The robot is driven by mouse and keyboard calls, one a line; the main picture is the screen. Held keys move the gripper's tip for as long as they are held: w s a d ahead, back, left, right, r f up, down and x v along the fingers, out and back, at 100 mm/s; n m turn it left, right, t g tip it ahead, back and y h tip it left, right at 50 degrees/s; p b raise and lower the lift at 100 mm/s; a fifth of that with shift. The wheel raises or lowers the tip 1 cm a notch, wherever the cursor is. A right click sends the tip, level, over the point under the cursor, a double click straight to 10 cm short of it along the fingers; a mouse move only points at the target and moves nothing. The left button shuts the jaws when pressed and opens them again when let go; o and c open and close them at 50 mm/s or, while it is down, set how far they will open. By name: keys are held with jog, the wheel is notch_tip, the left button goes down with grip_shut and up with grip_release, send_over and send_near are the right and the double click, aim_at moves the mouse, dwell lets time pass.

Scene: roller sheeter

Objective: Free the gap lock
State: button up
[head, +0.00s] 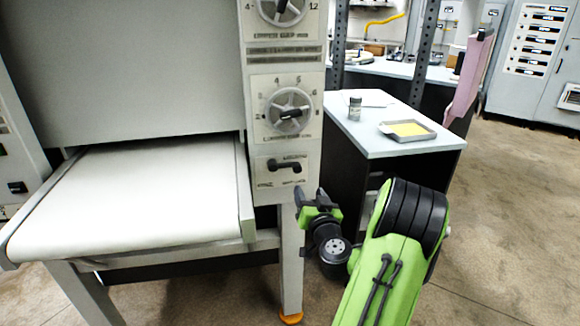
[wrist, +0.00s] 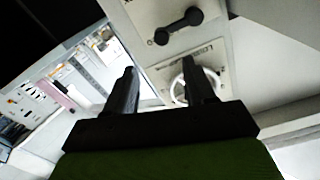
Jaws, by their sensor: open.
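The gap lock appears to be the black lever (head: 284,166) on the lowest plate of the machine's control column; its small lettering is too blurred to read. Its bar lies nearly level in the head view. In the wrist view the lever (wrist: 180,25) shows near the top, beyond my fingertips and apart from them. My gripper (head: 309,197) is open and empty, just right of and below the lever plate. Its two dark fingers also show in the wrist view (wrist: 160,68). A spoked handwheel (head: 289,111) with a numbered dial sits above the lever; it shows partly behind a finger in the wrist view (wrist: 181,90).
A second dial (head: 281,10) is at the column's top. A white conveyor bed (head: 130,195) extends left of the column. A side table (head: 375,137) with a jar (head: 355,108) and a tray (head: 407,131) stands to the right. Open floor (head: 500,215) lies farther right.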

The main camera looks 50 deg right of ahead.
aim_at(298, 170)
jog(key=p+x, duration=0.6)
jog(key=x, duration=0.5)
jog(key=shift+w+r, duration=0.2)
jog(key=shift+w, duration=0.1)
jog(key=shift+w+d+f+p, duration=0.15)
jog(key=shift+w+d+p, duration=0.1)
jog(key=shift+p, duration=0.05)
grip_shut()
